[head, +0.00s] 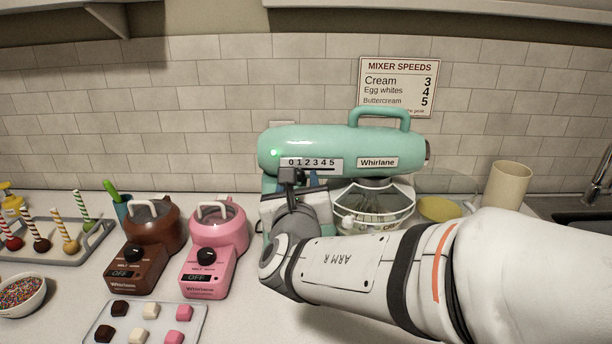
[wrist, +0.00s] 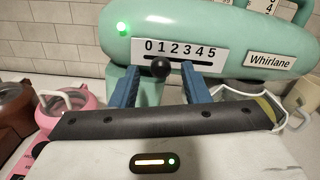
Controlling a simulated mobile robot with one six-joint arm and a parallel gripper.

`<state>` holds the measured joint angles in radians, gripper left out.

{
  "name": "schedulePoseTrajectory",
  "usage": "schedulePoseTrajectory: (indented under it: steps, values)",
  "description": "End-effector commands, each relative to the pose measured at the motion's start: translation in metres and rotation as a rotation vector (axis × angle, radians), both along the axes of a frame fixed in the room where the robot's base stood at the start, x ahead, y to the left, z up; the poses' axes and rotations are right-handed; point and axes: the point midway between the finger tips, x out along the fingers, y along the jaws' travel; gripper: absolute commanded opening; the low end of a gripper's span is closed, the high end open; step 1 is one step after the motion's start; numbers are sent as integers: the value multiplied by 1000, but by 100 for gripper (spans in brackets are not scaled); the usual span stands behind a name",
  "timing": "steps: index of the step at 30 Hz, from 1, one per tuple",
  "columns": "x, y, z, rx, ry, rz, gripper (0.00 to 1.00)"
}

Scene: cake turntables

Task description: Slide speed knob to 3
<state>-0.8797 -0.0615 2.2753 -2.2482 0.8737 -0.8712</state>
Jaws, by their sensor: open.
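The teal mixer (head: 340,146) stands against the tiled wall, with a white speed scale (wrist: 179,48) marked 0 to 5 on its side. The black round speed knob (wrist: 161,67) shows below the 1 in the wrist view. My gripper (wrist: 159,70) is open, with one blue finger on each side of the knob in the picture. I see a gap between the knob and each finger. I cannot tell how deep the fingertips reach around it. In the head view my gripper (head: 291,178) is in front of the scale's left part and hides the knob.
A green light (wrist: 123,27) glows on the mixer. The mixer bowl (head: 372,208) with its guard is right of my gripper. Brown (head: 150,240) and pink (head: 217,245) melting pots stand to the left. A sign (head: 398,86) on the wall reads Cream 3.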

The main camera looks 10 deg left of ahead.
Motion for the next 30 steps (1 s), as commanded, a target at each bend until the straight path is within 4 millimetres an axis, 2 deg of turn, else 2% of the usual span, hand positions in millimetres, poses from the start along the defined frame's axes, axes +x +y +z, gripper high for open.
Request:
schedulePoseTrajectory:
  steps: [1, 6, 14, 30]
  values:
    - [8, 1, 1, -1, -1, -3, 42]
    - [20, 4, 1, 1, 0, -3, 42]
    - [21, 4, 0, 2, -1, -2, 42]
    - [21, 4, 0, 2, 0, -3, 0]
